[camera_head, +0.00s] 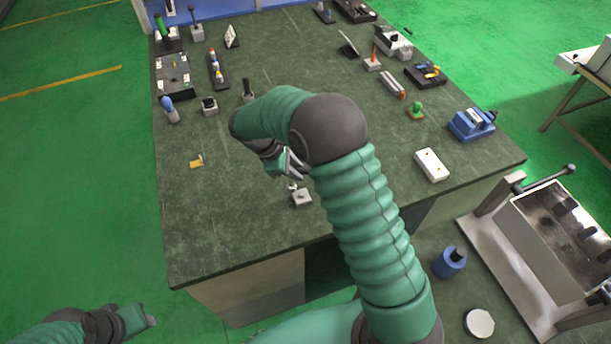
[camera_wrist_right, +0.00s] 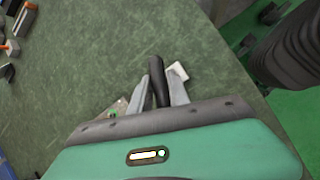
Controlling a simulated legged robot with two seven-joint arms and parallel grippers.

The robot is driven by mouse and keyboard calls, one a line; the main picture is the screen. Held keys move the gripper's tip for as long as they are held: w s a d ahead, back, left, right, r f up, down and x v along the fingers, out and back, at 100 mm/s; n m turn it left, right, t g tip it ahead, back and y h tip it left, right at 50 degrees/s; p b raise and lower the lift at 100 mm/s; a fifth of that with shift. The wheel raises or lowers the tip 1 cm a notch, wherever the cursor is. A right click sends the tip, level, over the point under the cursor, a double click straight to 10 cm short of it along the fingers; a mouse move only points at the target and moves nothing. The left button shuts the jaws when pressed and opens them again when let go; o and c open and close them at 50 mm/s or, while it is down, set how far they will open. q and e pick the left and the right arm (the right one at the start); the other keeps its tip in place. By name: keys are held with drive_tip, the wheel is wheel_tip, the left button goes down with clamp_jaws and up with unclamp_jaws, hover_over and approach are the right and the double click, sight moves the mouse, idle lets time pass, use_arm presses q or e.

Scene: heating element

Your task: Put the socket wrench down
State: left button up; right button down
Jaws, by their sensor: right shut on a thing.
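The socket wrench shows in the right wrist view as a black rounded handle (camera_wrist_right: 157,80) between the two grey fingers. My right gripper (camera_wrist_right: 160,92) is shut on it, above the green-grey table top. In the head view my right gripper (camera_head: 291,168) hangs over the middle front of the table (camera_head: 230,230), partly covered by my own arm. The wrench cannot be made out there. Its far end is also hidden in the wrist view. My left gripper (camera_head: 138,318) is at the lower left, off the table; its finger opening is unclear.
A small grey block (camera_head: 301,197) stands just below my right gripper. A small yellow piece (camera_head: 197,162) lies to the left. A white box (camera_head: 431,165) and a blue vise-like device (camera_head: 471,123) stand at the right. The front left of the table is clear.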

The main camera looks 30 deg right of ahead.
drive_tip(key=shift+s+d, duration=0.65)
drive_tip(key=f, duration=0.2)
drive_tip(key=f+p, duration=0.1)
drive_tip(key=f, duration=0.1)
drive_tip(key=shift+d, duration=0.55)
drive_tip(key=c, duration=1.2)
unclamp_jaws()
drive_tip(key=shift+s, duration=0.1)
drive_tip(key=shift+c, duration=0.2)
drive_tip(key=shift+a, duration=0.2)
